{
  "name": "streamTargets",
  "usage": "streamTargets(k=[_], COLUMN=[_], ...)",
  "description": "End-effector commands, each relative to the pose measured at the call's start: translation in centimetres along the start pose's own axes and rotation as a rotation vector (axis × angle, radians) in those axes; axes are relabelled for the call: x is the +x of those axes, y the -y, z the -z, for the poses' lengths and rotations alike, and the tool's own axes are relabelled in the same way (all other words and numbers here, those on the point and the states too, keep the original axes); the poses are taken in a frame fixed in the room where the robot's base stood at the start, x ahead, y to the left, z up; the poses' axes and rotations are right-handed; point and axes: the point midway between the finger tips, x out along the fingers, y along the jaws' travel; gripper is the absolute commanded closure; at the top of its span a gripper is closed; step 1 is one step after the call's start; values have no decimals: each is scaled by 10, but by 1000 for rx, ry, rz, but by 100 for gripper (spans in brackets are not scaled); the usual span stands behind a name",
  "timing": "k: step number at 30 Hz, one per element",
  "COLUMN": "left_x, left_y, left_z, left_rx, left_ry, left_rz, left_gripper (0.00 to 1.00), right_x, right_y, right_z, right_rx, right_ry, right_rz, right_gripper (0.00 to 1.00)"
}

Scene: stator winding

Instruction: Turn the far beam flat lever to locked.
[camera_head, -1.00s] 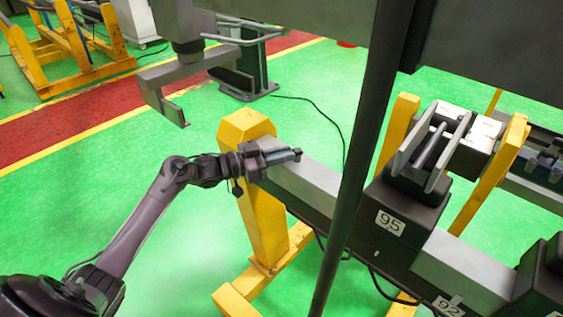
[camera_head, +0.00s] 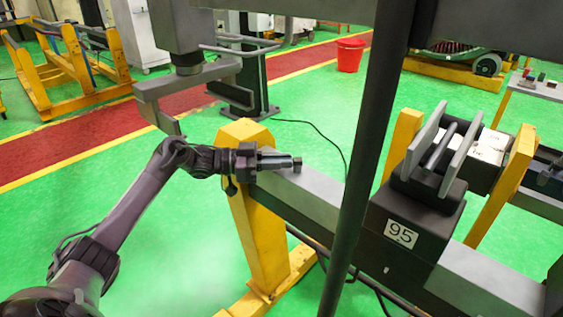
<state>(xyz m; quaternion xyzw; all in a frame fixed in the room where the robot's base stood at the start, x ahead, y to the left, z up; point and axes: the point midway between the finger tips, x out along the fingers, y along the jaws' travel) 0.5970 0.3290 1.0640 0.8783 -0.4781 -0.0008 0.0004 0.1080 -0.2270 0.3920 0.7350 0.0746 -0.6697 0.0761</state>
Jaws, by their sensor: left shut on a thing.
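The beam rests on a yellow stand (camera_head: 255,215). My right gripper is not in view.
A dark upright pole (camera_head: 370,150) crosses in front of the beam. A black block marked 95 (camera_head: 395,250) with upright plates (camera_head: 440,150) sits farther along the beam. A red bucket (camera_head: 350,55) stands on the green floor behind.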

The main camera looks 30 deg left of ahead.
Motion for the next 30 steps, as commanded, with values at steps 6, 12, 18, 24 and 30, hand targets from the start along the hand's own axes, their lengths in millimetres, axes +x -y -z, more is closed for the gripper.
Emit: streamTargets(k=[6, 12, 18, 24, 30], left_x=[0, 0, 0, 0, 0], left_y=[1, 0, 0, 0, 1], left_z=[2, 1, 5, 36, 87], left_rx=[4, 2, 3, 9, 10], left_ry=[-2, -1, -1, -2, -3], left_rz=[2, 2, 1, 1, 3], left_gripper=[67, 62, 62, 62, 62], right_x=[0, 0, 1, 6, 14], right_y=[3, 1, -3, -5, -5], right_z=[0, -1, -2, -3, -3], right_rx=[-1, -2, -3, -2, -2], right_ry=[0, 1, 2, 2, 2], right_rz=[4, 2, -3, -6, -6], right_gripper=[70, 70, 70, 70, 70])
